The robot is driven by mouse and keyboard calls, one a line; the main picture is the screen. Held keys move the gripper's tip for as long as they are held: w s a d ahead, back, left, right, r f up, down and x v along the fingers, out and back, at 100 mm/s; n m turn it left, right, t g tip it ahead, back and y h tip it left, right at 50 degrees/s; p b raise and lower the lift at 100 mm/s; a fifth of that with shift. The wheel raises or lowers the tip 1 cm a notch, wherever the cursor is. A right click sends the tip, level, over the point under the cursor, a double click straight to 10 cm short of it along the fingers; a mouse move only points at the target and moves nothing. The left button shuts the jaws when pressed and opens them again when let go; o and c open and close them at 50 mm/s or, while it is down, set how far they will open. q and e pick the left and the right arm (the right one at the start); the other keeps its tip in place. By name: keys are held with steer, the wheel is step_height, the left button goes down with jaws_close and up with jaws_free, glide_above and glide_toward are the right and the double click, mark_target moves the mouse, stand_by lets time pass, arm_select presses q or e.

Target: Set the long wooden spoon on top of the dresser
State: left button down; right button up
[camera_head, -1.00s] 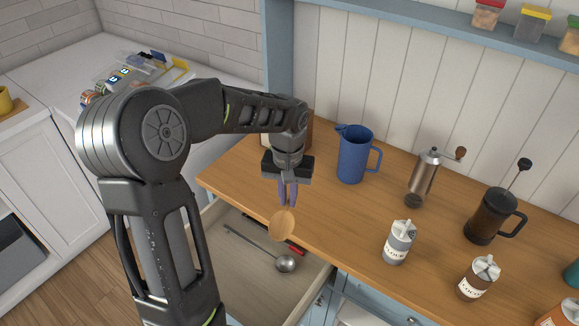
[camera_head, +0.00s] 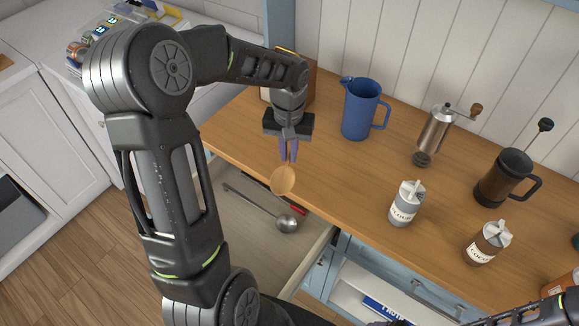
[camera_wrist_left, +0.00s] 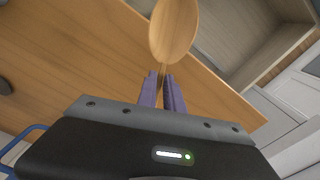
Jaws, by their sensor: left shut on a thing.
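The long wooden spoon (camera_head: 284,180) hangs bowl-down from my left gripper (camera_head: 288,154), which is shut on its handle. The bowl overlaps the front edge of the dresser top (camera_head: 345,185) in the head view; its exact height above the wood is unclear. In the left wrist view the spoon (camera_wrist_left: 173,30) extends beyond the purple fingers of my left gripper (camera_wrist_left: 161,82), with the dresser top (camera_wrist_left: 100,60) behind it. The fingers hide part of the handle. My right gripper is not in view.
An open drawer (camera_head: 245,245) below the spoon holds a metal ladle (camera_head: 286,224) and a red item (camera_head: 298,210). On the top stand a blue jug (camera_head: 360,110), grinder (camera_head: 433,135), flour canister (camera_head: 407,205), cocoa canister (camera_head: 488,243) and French press (camera_head: 503,178). Bare wood lies between spoon and flour.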

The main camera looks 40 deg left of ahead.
mark_target(289, 158)
arm_select(q)
steer(key=shift+f, duration=0.45)
steer(key=shift+r, duration=0.1)
steer(key=shift+f+b, duration=1.2)
steer(key=shift+f, duration=0.65)
steer(key=shift+f, duration=0.2)
steer(key=c, duration=1.5)
jaws_free()
steer(key=shift+r, duration=0.15)
